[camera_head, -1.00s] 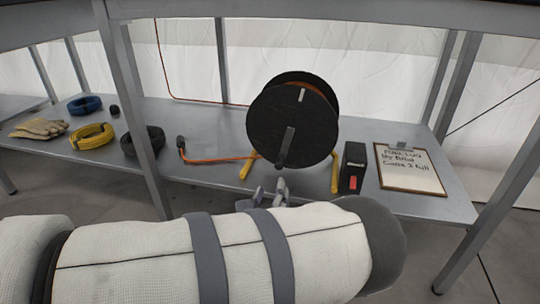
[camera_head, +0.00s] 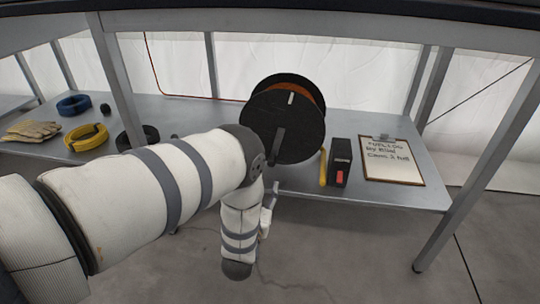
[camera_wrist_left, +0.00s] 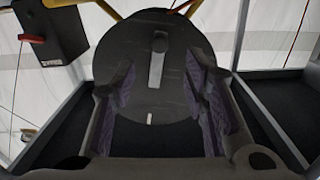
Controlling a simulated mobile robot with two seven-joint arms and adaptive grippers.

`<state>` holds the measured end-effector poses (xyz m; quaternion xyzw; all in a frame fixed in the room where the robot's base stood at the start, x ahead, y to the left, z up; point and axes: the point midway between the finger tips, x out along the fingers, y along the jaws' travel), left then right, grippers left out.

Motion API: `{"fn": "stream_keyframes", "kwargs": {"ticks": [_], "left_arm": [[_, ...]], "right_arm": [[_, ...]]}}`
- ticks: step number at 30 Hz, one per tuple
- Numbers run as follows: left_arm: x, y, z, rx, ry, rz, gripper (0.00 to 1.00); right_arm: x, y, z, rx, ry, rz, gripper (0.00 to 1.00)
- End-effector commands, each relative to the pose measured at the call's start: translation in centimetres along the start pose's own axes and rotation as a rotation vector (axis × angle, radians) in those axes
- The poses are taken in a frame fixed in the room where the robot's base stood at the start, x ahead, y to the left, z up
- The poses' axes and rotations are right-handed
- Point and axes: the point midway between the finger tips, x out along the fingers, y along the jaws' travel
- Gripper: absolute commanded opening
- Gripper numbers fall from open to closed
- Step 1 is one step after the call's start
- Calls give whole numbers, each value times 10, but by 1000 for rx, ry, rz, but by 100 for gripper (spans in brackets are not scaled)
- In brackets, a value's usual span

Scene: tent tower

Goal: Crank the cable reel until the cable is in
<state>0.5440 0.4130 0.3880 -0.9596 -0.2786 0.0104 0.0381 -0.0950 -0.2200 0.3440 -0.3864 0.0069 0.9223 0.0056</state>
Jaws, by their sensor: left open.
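The cable reel (camera_head: 300,112) stands on the table, its black disc facing me and orange cable (camera_head: 318,92) wound behind. The grey crank (camera_head: 278,140) points down on the disc, with a white mark near the top edge. In the left wrist view the reel disc (camera_wrist_left: 150,100) appears inverted, and the crank (camera_wrist_left: 156,70) lies between the fingers of my left gripper (camera_wrist_left: 159,75). The gripper is open and apart from the crank. In the head view my arm hides most of that gripper and the loose cable end. My right gripper is out of view.
Table legs (camera_head: 480,180) flank the space.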

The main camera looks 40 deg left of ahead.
Motion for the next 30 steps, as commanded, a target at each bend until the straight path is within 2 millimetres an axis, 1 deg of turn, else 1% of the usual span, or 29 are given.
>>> {"fn": "stream_keyframes", "kwargs": {"ticks": [2,4,9,12,15,19,26,27,29,30], "left_arm": [[9,0,2,-21,3,-2,41],[23,0,4,-19,3,-2,41],[68,0,7,-15,0,-2,41],[90,0,7,-14,1,-1,41],[107,0,6,-12,-1,-1,41],[118,0,3,-12,-1,0,41],[120,0,1,-13,0,0,41],[120,0,1,-13,-1,0,39],[120,0,1,-13,-1,0,25],[120,0,1,-13,-1,0,16]], "right_arm": [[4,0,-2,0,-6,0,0],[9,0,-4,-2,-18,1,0],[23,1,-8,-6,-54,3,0],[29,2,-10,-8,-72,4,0],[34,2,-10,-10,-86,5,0],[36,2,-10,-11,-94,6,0],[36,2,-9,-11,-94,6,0],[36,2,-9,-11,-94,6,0],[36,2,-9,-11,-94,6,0],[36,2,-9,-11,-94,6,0]]}}
